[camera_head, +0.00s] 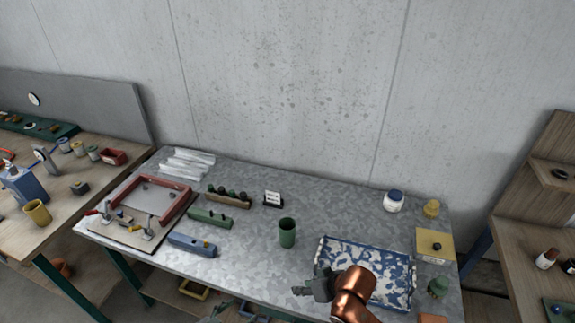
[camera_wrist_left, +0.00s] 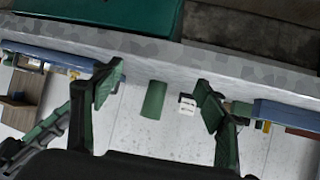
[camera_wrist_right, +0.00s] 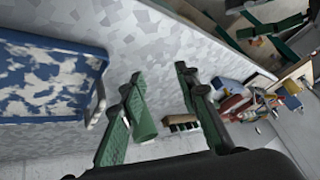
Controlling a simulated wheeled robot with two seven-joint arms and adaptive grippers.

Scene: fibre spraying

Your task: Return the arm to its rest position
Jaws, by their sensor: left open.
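My left gripper (camera_head: 216,314) shows only as finger parts at the bottom edge of the head view, in front of the table. In the left wrist view (camera_wrist_left: 158,95) its fingers are spread with nothing held. My right gripper (camera_head: 304,288), on my copper-coloured arm, points left at the front of the table, beside the blue-and-white tray. In the right wrist view (camera_wrist_right: 158,95) its fingers are apart and empty. The green cup (camera_head: 287,232) stands upright beyond it on the table, apart from both grippers.
The blue-and-white speckled tray (camera_head: 322,253) lies close to my right arm. Blue (camera_head: 192,245) and green (camera_head: 210,217) blocks, a small sign (camera_head: 272,198) and a red frame (camera_head: 181,206) stand left. Jars (camera_head: 393,201) stand at the back right. Side tables flank the grey table.

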